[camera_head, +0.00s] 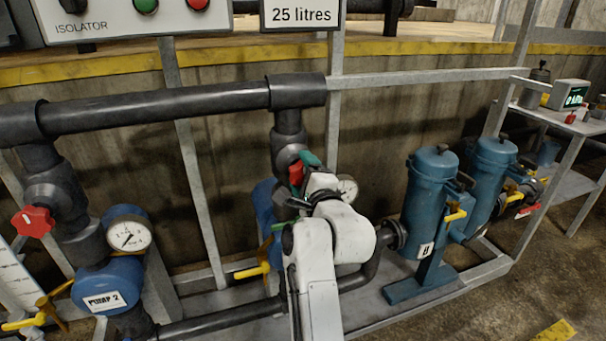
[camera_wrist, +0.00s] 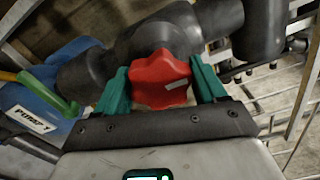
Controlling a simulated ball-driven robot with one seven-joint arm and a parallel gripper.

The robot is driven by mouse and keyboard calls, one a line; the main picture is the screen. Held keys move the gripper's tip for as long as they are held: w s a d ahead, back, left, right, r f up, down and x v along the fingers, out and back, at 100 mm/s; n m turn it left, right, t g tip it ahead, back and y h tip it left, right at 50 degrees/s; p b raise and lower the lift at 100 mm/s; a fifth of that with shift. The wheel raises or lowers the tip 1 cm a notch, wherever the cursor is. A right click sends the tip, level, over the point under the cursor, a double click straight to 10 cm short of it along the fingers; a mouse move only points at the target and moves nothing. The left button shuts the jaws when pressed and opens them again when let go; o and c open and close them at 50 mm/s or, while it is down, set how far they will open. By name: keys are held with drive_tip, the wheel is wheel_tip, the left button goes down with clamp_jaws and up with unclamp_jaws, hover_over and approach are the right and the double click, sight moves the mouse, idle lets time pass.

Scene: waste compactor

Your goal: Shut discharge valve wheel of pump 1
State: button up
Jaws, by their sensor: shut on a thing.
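The red discharge valve wheel (camera_wrist: 160,80) of pump 1 sits on a dark grey valve body and fills the middle of the wrist view. In the head view the same wheel (camera_head: 296,173) shows as a small red patch, partly hidden behind my gripper. My gripper (camera_wrist: 164,86) has green fingers on the left and right sides of the wheel and is shut on it. In the head view my gripper (camera_head: 304,168) is at the vertical pipe below the black header. Pump 1 (camera_wrist: 40,108) is blue, with a partly readable label; in the head view my arm hides much of it.
Pump 2 (camera_head: 103,288) stands at left with its own red wheel (camera_head: 34,221) and a gauge (camera_head: 129,236). A second gauge (camera_head: 347,189) is just right of my arm. Blue filter canisters (camera_head: 429,195) stand to the right. A black header pipe (camera_head: 160,106) runs above.

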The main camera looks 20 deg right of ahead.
drive_tip(key=shift+f, duration=0.15)
drive_tip(key=o, duration=1)
drive_tip(key=shift+s+b, duration=0.3)
drive_tip(key=shift+s, duration=5.15)
